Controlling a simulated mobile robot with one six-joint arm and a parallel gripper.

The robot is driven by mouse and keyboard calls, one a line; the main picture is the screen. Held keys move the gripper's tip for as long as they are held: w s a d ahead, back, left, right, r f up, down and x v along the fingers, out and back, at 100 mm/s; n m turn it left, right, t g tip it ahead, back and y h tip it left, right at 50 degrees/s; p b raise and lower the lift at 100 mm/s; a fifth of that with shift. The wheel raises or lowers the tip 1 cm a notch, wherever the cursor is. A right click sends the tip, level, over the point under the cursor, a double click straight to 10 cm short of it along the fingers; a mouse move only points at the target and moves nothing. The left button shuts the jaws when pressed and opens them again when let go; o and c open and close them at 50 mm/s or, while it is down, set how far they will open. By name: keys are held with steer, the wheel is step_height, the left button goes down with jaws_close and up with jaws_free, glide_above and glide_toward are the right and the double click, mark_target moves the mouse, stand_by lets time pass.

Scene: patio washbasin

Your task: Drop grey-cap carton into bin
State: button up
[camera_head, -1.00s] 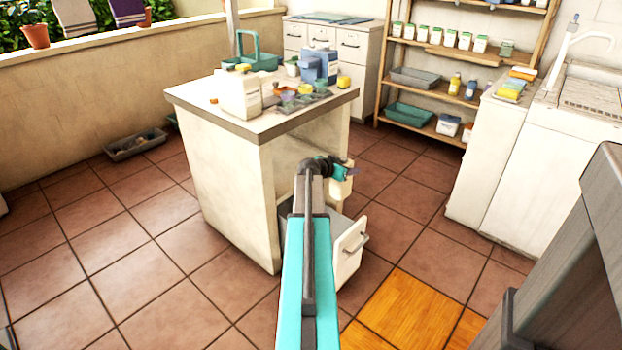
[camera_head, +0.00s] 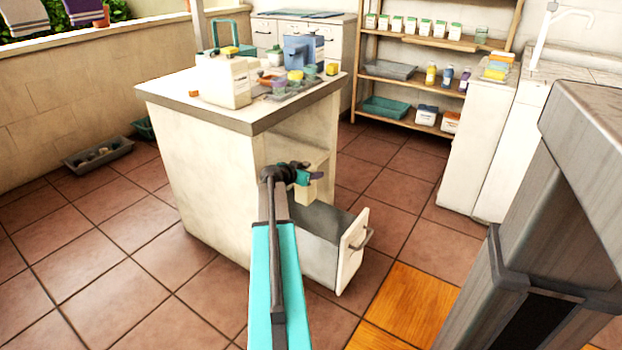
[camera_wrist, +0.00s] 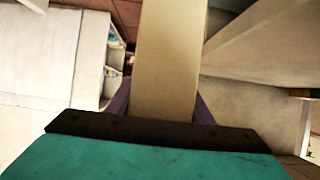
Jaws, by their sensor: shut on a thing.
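My gripper (camera_head: 312,176) is shut on a pale beige carton (camera_head: 307,193), in front of the open side of the white island. In the wrist view the carton (camera_wrist: 168,60) stands between the two purple fingers (camera_wrist: 165,103) and runs up out of the picture. Its cap is not visible, so I cannot tell its colour. A pull-out bin or drawer with a white front (camera_head: 352,250) and grey inside (camera_head: 318,222) stands open low in the island. The carton appears above it; the exact height gap is unclear.
The island top (camera_head: 265,118) bears a large white carton (camera_head: 224,82), a blue container (camera_head: 303,54) and small pots. A wooden shelf (camera_head: 425,88) with cartons stands behind. A grey tray (camera_head: 98,156) lies on the floor at left. Floor tiles right of the island are clear.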

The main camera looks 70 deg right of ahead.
mark_target(312, 185)
steer(key=shift+w+f, duration=0.1)
steer(key=shift+f, duration=0.05)
steer(key=shift+s+d, duration=0.1)
steer(key=shift+s, duration=0.1)
steer(key=shift+f, duration=0.1)
steer(key=shift+f+b, duration=0.4)
steer(key=shift+f, duration=2.45)
steer(key=o, duration=1.1)
